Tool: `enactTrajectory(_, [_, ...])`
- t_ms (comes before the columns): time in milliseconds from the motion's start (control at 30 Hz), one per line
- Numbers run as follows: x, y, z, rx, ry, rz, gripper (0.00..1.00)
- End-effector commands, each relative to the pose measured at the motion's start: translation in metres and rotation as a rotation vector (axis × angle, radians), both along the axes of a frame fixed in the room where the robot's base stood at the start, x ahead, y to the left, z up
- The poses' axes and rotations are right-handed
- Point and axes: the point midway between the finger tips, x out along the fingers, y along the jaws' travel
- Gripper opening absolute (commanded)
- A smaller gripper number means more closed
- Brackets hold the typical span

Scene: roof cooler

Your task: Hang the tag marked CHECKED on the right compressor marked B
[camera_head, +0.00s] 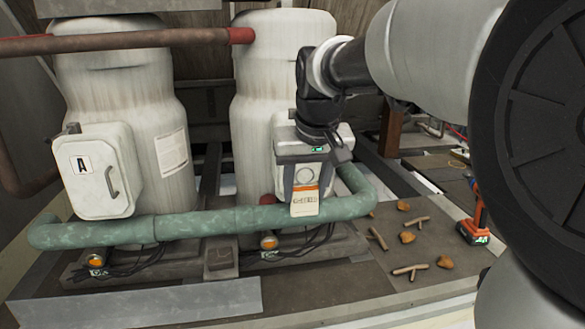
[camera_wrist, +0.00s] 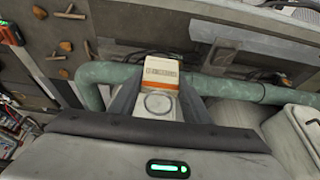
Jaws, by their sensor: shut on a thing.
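The right compressor (camera_head: 268,85) is a tall, off-white, stained cylinder. Its pale front box (camera_head: 343,135) is mostly hidden behind my gripper, so no B shows. My gripper (camera_head: 305,180) points down in front of this box, shut on a small cream tag (camera_head: 305,205) with an orange band. The tag also shows between the fingers in the wrist view (camera_wrist: 160,75); its lettering is too small to read surely. A ring outline (camera_wrist: 158,104) shows between the fingers. The tag hangs in front of the green pipe; I cannot tell if it touches anything.
The left compressor (camera_head: 120,90) has a box marked A (camera_head: 95,172) with a handle. A green pipe (camera_head: 200,224) runs low across both compressors. A cordless drill (camera_head: 474,218), twigs and stones lie at the right. A rusty pipe (camera_head: 120,41) crosses above.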

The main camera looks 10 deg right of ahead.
Motion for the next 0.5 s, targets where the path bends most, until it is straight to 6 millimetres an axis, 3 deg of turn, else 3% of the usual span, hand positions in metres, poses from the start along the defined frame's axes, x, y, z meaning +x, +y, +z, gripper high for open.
enactTrajectory(100, [-0.018, 0.0, 0.05, 0.0, -0.01, 0.0, 0.21])
enactTrajectory(200, [-0.036, 0.0, 0.079, 0.0, -0.006, 0.001, 0.21])
enactTrajectory(333, [-0.05, 0.001, 0.1, -0.001, 0.0, 0.002, 0.21])
enactTrajectory(500, [-0.052, 0.001, 0.106, -0.001, 0.005, 0.002, 0.21])
